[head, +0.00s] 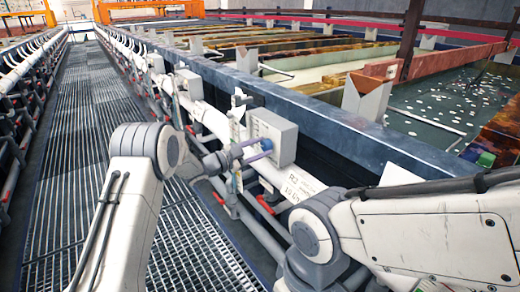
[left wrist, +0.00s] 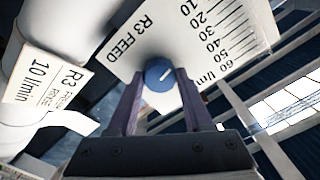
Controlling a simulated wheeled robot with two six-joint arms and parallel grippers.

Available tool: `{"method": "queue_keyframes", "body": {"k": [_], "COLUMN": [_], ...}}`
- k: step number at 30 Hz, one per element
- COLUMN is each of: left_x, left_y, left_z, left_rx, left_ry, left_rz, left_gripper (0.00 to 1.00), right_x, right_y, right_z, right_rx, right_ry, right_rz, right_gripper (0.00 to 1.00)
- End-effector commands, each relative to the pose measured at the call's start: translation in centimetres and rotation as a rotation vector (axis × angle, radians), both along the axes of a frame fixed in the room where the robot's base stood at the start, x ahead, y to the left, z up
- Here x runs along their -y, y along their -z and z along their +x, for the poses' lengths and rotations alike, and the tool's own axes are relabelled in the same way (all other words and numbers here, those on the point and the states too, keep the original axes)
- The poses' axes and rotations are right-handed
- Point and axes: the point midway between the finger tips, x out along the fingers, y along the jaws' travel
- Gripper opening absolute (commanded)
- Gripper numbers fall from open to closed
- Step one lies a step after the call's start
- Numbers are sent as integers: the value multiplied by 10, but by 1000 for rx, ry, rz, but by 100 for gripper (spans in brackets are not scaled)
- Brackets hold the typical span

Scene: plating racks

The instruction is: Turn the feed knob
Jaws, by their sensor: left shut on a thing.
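The feed knob (left wrist: 159,75) is a round blue knob with a white pointer line, in the left wrist view. It sits on a white plate (left wrist: 205,30) marked "R3 FEED" with a scale from 10 to 60 l/min. The pointer slants to the upper right in that view. My left gripper (left wrist: 161,80) has one purple finger on each side of the knob and is shut on it. In the head view my left gripper (head: 257,147) reaches the front of a grey box (head: 272,135); the knob is hidden there. My right gripper is out of the picture.
A white tag (left wrist: 50,85) reading "R3" and "10 l/min" hangs beside the plate. White pipes run along the tank wall (head: 330,133). Tanks (head: 435,95) lie beyond it. A grated walkway (head: 85,120) on the left is clear.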

Motion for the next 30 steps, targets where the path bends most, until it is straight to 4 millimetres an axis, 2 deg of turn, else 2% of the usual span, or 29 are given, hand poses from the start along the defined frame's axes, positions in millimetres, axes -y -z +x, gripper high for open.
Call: {"method": "queue_keyframes", "body": {"k": [3,4,6,17,20,30], "left_x": [0,0,0,-2,-12,-65], "left_y": [1,1,1,0,1,1], "left_z": [-1,-1,-1,-2,-8,-47], "left_rx": [-3,-3,-3,-2,-4,-4], "left_ry": [3,3,2,0,-2,-2], "left_rz": [1,1,0,0,0,0], "left_gripper": [0,58,80,80,80,80], "right_x": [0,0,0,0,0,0], "right_y": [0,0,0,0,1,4], "right_z": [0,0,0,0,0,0], "right_rx": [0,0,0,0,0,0], "right_ry": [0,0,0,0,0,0], "right_rz": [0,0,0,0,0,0], "right_gripper": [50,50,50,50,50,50]}}
